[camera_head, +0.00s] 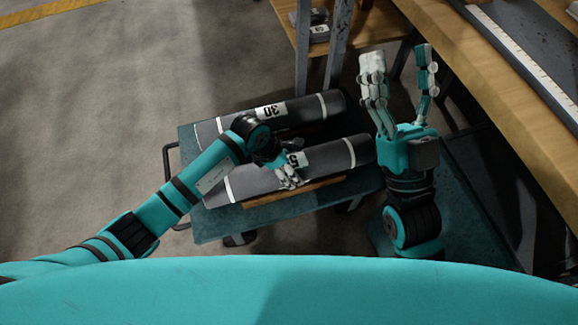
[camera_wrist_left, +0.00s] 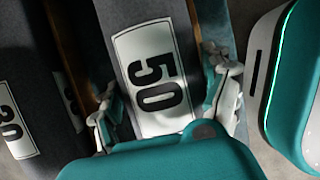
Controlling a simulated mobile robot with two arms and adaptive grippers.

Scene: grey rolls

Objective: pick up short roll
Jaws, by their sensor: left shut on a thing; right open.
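Two dark grey rolls with white bands lie side by side on a teal cart (camera_head: 215,226). The nearer roll (camera_head: 328,158) has a label that reads 50 in the left wrist view (camera_wrist_left: 155,80). The farther roll (camera_head: 305,108) is labelled 30 and also shows in the left wrist view (camera_wrist_left: 28,80). My left gripper (camera_head: 286,177) is on the nearer roll, with fingers on both sides of it beside the label, shut on it. Its hand hides part of that roll. My right gripper (camera_head: 398,62) is open and empty, fingers pointing up, right of the rolls.
Wooden strips (camera_head: 310,192) lie along the rolls on the cart. A cart handle (camera_head: 168,165) is at the left. A wooden workbench (camera_head: 520,125) stands at the right, and a wooden shelf (camera_head: 375,28) stands behind the cart. The floor at the left is clear.

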